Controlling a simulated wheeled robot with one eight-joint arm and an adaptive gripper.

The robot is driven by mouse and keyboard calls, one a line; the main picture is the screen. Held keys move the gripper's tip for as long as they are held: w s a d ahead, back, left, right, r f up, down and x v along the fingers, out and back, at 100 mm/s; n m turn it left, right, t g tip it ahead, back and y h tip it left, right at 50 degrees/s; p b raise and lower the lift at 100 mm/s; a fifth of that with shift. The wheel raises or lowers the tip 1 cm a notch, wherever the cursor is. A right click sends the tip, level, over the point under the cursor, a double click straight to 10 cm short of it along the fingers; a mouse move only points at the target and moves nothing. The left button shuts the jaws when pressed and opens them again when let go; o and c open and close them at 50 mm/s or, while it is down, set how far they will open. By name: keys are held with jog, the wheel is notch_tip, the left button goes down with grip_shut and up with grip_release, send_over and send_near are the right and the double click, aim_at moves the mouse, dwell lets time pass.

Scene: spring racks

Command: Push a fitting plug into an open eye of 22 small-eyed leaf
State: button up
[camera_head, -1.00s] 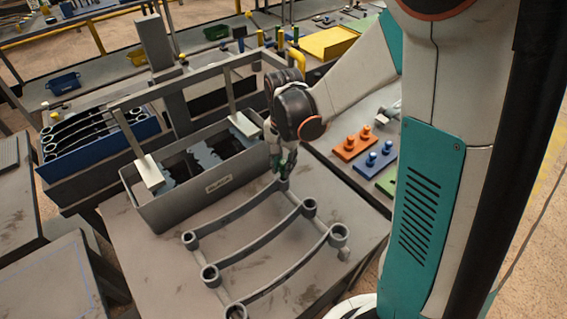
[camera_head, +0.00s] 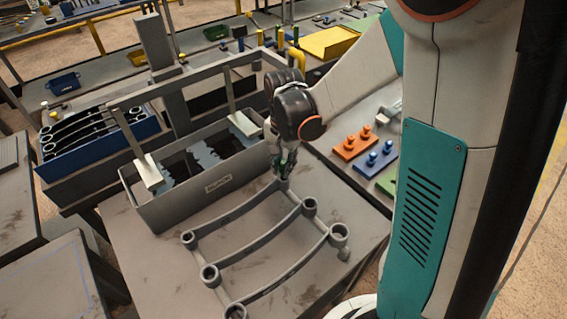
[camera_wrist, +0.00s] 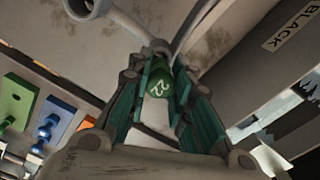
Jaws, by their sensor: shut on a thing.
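My gripper (camera_head: 284,163) is shut on a green plug (camera_wrist: 160,84) marked 22, pointing down at the far right end of the rearmost leaf (camera_head: 238,212). In the wrist view the plug is between the fingers, right at that leaf's eye (camera_wrist: 160,48). The fingers hide the contact, so I cannot tell how deep the plug sits.
A grey bin (camera_head: 200,197) labelled BLACK stands just behind the leaves, close to my gripper. Orange (camera_head: 355,145), blue (camera_head: 375,164) and green (camera_head: 387,183) plug blocks lie to the right. A blue crate (camera_head: 140,133) of leaves stands at the back left.

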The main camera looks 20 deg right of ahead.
jog(key=shift+f+b, duration=0.95)
jog(key=shift+f, duration=0.25)
jog(key=o, duration=0.9)
jog(key=shift+o, duration=0.4)
jog(key=o, duration=0.4)
jog(key=shift+r, duration=0.1)
jog(key=shift+r+p, duration=2.45)
jog(key=shift+r, duration=1)
